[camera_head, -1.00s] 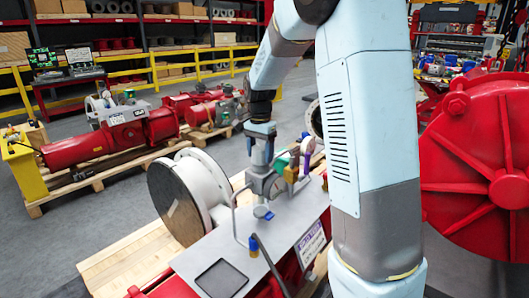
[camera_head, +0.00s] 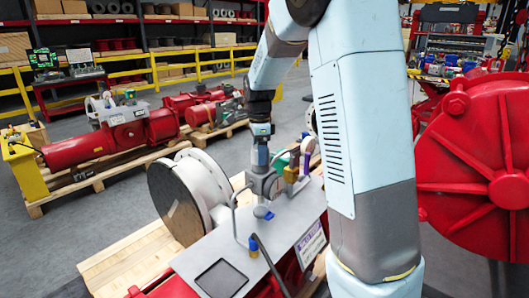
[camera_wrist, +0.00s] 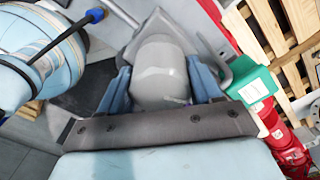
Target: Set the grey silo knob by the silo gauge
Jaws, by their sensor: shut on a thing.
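In the wrist view a grey rounded knob (camera_wrist: 160,72) sits between the two blue fingers of my gripper (camera_wrist: 162,88), one on each side. My gripper is shut on it. In the head view my gripper (camera_head: 260,157) points down onto the grey fitting (camera_head: 262,184) that stands on the grey panel (camera_head: 275,232). The knob itself is mostly hidden there by the fingers. I cannot pick out the silo gauge with certainty, and no reading is legible.
Close to the right of the gripper stand a brass block (camera_head: 291,174), a green part and a purple-rimmed round part (camera_head: 307,155). A white flange (camera_head: 207,185) is at left. A big red wheel-like housing (camera_head: 480,165) is at right.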

